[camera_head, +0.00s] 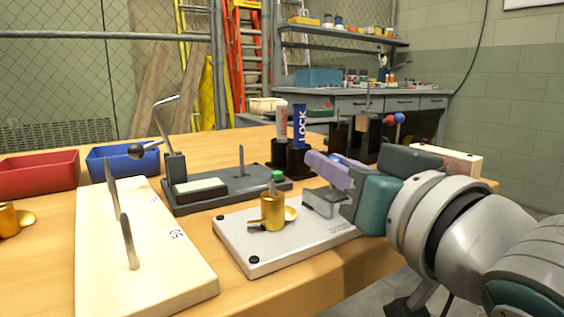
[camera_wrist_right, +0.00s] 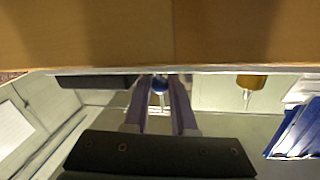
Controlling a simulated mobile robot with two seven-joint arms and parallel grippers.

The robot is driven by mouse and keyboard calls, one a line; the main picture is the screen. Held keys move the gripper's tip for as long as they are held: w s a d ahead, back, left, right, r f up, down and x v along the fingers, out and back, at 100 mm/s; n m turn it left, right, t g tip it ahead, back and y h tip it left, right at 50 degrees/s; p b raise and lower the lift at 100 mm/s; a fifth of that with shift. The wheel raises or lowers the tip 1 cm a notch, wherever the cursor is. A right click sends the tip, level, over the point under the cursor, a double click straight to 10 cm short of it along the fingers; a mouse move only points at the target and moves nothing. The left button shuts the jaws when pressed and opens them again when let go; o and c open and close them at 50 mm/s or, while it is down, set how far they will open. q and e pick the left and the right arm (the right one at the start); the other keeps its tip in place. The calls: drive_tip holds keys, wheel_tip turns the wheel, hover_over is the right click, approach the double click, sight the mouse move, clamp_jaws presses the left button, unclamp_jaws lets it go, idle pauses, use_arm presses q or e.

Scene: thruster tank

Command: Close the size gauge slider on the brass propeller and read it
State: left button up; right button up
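The size gauge is a pale grey plate (camera_head: 300,248) with dark corner screws, on the wooden table. The brass propeller (camera_head: 272,212) stands upright on it, hub up, and a brass part also shows in the right wrist view (camera_wrist_right: 250,82). The grey metal slider block (camera_head: 322,204) is right of the propeller, with a gap between them. My right gripper (camera_head: 330,168) is over the slider, its purple fingers on either side of a blue ball knob (camera_wrist_right: 160,85). The fingers look apart, with narrow gaps beside the knob. My left gripper is not in view. The scale reading is not legible.
A dark fixture (camera_head: 228,188) with a lever stands behind the gauge. A white board (camera_head: 150,260) with upright metal pieces is at left. Red (camera_head: 40,173) and blue (camera_head: 112,162) bins, tubes in black holders (camera_head: 291,157) and a wooden block (camera_head: 450,158) are farther back.

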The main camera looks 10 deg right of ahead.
clamp_jaws()
idle(0.9)
